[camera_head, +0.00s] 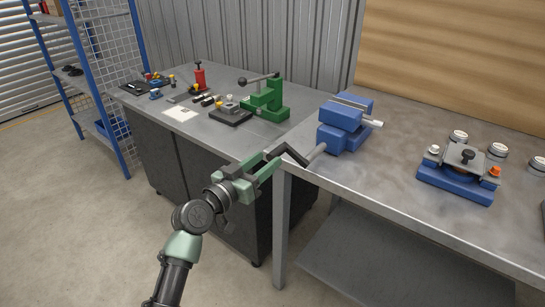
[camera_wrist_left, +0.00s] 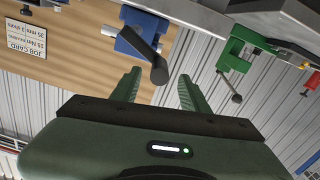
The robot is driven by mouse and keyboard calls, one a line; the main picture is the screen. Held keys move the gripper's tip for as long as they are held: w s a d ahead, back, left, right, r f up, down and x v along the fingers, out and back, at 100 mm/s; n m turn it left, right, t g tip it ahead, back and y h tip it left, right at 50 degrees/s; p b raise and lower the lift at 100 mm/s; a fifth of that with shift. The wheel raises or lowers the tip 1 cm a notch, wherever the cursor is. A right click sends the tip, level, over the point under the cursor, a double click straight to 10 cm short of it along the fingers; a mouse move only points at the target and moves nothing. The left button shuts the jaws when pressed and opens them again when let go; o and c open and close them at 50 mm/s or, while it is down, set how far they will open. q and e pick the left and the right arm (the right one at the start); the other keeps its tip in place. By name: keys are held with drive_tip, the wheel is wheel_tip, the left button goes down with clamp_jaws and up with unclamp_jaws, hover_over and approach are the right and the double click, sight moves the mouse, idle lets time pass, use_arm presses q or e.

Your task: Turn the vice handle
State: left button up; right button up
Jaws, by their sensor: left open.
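The blue vice (camera_head: 345,125) stands at the left end of the right-hand metal bench. A grey screw sticks out of its front toward my left gripper. The dark vice handle (camera_head: 294,154) is a bent crank at the end of that screw. In the left wrist view the handle (camera_wrist_left: 142,46) slants down from the blue vice (camera_wrist_left: 128,42), its round end toward the camera. My left gripper (camera_head: 272,157) is open, its green fingers pointing at the handle. In the left wrist view the handle's end appears between the fingertips (camera_wrist_left: 160,76); contact cannot be told. My right gripper is not in view.
A green press (camera_head: 265,100) and small tools are on the left bench (camera_head: 255,133). A blue fixture (camera_head: 458,184) and several round metal parts sit on the right bench (camera_head: 385,178). The floor (camera_head: 90,230) at left is clear.

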sight(273, 156)
use_arm(q)
drive_tip(key=shift+x, duration=1.95)
clamp_jaws()
drive_tip(key=shift+f, duration=0.1)
